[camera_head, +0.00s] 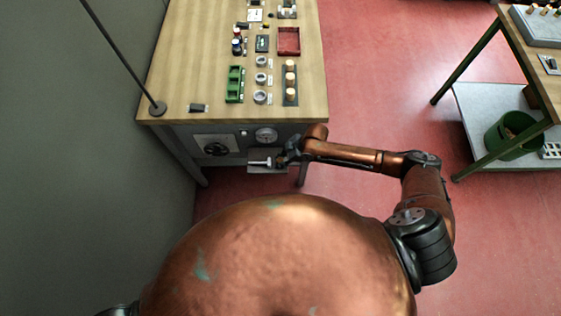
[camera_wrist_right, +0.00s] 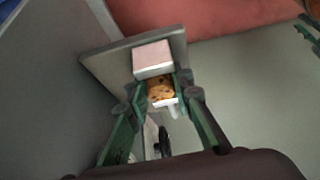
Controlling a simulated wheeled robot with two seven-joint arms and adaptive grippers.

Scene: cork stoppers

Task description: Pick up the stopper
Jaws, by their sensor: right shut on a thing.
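In the wrist view, a speckled tan cork stopper (camera_wrist_right: 161,90) sits between the green fingers of my right gripper (camera_wrist_right: 159,97). The fingers are shut on its two sides. Pale blocky faces show just above and below it, and I cannot tell whether they are joined to it. In the head view, my right gripper (camera_head: 284,158) is at the small grey shelf (camera_head: 268,170) below the workbench's front edge, where the stopper itself is too small to make out.
The wooden workbench (camera_head: 215,75) carries a dark rack (camera_head: 290,101) of pale corks, a green holder (camera_head: 235,85), grey rings and a red tray (camera_head: 289,41). A front panel with gauges (camera_head: 265,135) is close behind my gripper. Red floor (camera_head: 380,90) is open at right.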

